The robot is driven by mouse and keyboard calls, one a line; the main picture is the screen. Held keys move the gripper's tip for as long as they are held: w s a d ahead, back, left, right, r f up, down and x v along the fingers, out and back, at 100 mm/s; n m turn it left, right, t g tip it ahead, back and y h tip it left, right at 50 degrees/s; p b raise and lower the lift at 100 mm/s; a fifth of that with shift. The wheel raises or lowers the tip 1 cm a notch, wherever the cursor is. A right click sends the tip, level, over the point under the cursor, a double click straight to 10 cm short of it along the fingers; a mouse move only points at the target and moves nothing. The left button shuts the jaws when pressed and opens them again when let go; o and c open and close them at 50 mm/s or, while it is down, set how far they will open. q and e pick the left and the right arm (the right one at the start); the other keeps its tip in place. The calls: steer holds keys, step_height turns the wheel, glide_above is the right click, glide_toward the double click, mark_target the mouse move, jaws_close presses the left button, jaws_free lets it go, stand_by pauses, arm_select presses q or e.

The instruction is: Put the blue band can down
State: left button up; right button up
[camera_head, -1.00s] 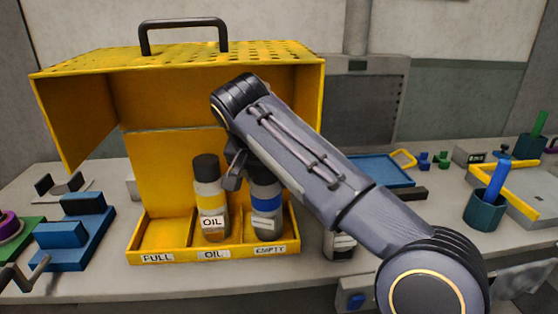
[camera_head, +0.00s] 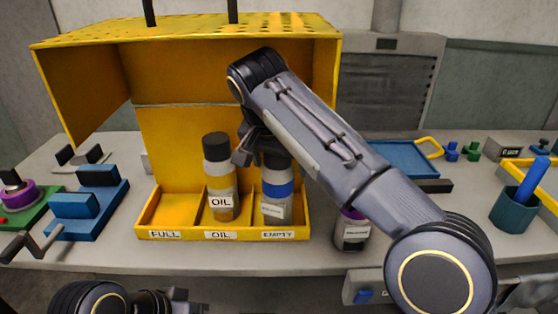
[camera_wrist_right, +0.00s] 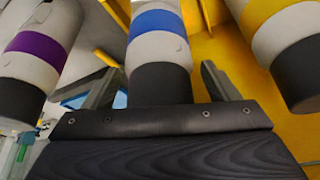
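The blue band can (camera_head: 277,190) has a grey-white body, a blue band and a black cap. It stands upright in the EMPTY compartment of the yellow box (camera_head: 222,236). My right gripper (camera_head: 258,152) is at its cap. In the right wrist view the black cap of the blue band can (camera_wrist_right: 160,84) lies between the two fingers (camera_wrist_right: 160,92), with a gap visible on each side, so the gripper looks open. A dark part of my left arm shows at the bottom left; its gripper (camera_head: 182,300) is cut by the frame edge and its fingers are unclear.
The FULL compartment (camera_head: 172,210) is empty. A purple band can (camera_head: 352,232) stands right of the box, under my right arm. The box's yellow hood (camera_head: 190,30) overhangs from behind.

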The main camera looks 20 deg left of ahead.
mark_target(272, 171)
steer(key=shift+r, duration=0.35)
steer(key=shift+s+r+p, duration=0.2)
steer(key=shift+r+p, duration=0.35)
steer(key=shift+p, duration=0.05)
steer(key=s, duration=0.1)
steer(key=s+b, duration=0.1)
steer(key=s, duration=0.1)
steer(key=shift+s+a+f, duration=0.2)
steer(key=shift+s+f, duration=0.05)
steer(key=shift+f, duration=0.05)
steer(key=s+a+b, duration=0.1)
steer(key=s, duration=0.7)
steer(key=shift+s, duration=0.25)
